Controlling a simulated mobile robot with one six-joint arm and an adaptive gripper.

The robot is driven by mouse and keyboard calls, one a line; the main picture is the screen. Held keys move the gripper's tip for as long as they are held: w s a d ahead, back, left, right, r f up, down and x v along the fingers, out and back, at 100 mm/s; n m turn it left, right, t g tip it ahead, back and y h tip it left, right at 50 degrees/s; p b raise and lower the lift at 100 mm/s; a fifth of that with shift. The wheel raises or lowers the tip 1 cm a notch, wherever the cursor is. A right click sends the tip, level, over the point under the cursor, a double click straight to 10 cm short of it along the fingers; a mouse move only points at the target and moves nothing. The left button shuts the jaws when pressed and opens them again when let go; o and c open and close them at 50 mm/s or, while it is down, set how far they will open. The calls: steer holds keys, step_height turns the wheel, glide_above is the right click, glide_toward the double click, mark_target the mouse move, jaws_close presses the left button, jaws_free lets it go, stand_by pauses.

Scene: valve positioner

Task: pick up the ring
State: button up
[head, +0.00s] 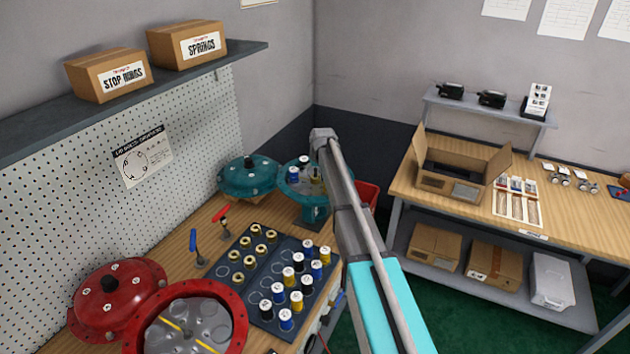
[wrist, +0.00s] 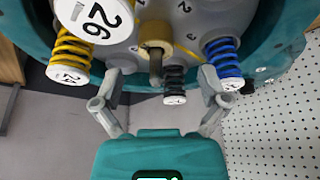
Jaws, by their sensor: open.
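In the wrist view a brass-coloured ring (wrist: 155,36) sits around a grey pin on the grey inner face of a teal housing (wrist: 45,18). A yellow spring (wrist: 72,52), a black spring (wrist: 174,80) and a blue spring (wrist: 223,58) stand around it. My gripper (wrist: 160,82) is open and empty, with one finger on each side of the ring's line and short of it. In the head view the open teal housing (head: 312,213) is partly behind my arm, and my gripper is hidden. Several brass rings (head: 260,249) lie on a dark tray.
The dark tray (head: 277,268) also holds several capped springs. A red open housing (head: 237,313) is at the front, and a teal lid (head: 249,176) lies left of the teal housing. A pegboard (wrist: 268,125) borders the right of the wrist view.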

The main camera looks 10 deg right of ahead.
mark_target(316, 173)
steer(key=shift+d+b+x, duration=0.1)
steer(key=shift+b+x, duration=1)
steer(key=shift+x, duration=0.15)
steer(key=shift+d+b+x, duration=0.15)
steer(key=shift+b+x, duration=0.9)
steer(key=shift+x, duration=0.25)
steer(key=shift+w+r, duration=0.1)
steer(key=shift+w, duration=0.05)
jaws_close()
steer(key=shift+r, duration=0.1)
step_height(316, 173, up, 10)
steer(key=p, duration=1)
